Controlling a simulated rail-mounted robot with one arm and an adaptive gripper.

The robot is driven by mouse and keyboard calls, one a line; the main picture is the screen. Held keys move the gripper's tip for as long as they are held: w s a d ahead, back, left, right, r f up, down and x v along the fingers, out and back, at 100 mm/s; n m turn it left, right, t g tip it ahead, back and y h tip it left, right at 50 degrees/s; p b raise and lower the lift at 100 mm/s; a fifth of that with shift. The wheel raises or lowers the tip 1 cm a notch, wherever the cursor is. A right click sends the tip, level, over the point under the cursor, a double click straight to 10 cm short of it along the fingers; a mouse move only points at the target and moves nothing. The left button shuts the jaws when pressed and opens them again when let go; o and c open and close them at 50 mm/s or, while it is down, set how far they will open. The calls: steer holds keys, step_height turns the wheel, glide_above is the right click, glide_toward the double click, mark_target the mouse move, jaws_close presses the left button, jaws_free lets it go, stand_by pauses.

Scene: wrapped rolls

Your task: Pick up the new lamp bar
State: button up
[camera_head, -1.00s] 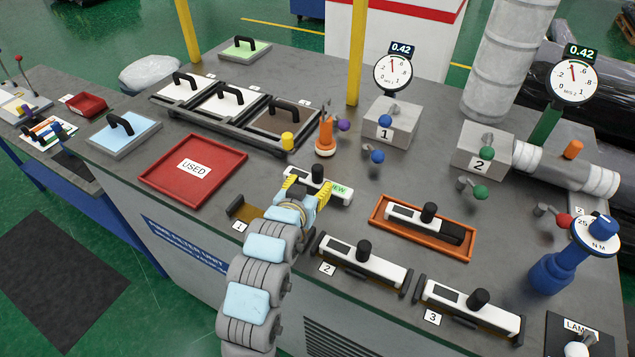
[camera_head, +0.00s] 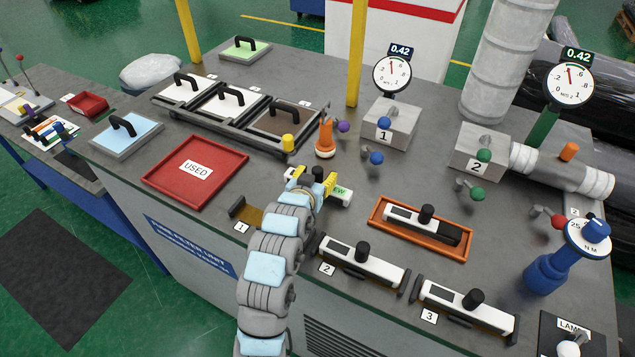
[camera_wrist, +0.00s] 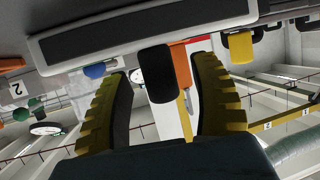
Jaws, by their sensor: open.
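The new lamp bar (camera_head: 345,197) is a white bar with a green "NEW" label and a black knob, lying on the grey bench. My gripper covers much of it in the head view. My gripper (camera_head: 314,179) is open at the bar, with its yellow fingers around the knob area. In the wrist view, the bar (camera_wrist: 200,27) spans the top and its black knob (camera_wrist: 157,75) stands between my two open fingers, with gaps on both sides.
Lamp bars sit in slot 2 (camera_head: 362,262), slot 3 (camera_head: 465,305) and an orange tray (camera_head: 380,238). The slot at 1 (camera_head: 247,212) looks empty of a bar. A red USED tray (camera_head: 222,190) is left.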

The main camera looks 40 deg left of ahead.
steer(key=shift+w+a+f, duration=0.15)
steer(key=shift+w+f, duration=0.05)
steer(key=shift+w, duration=0.1)
jaws_close()
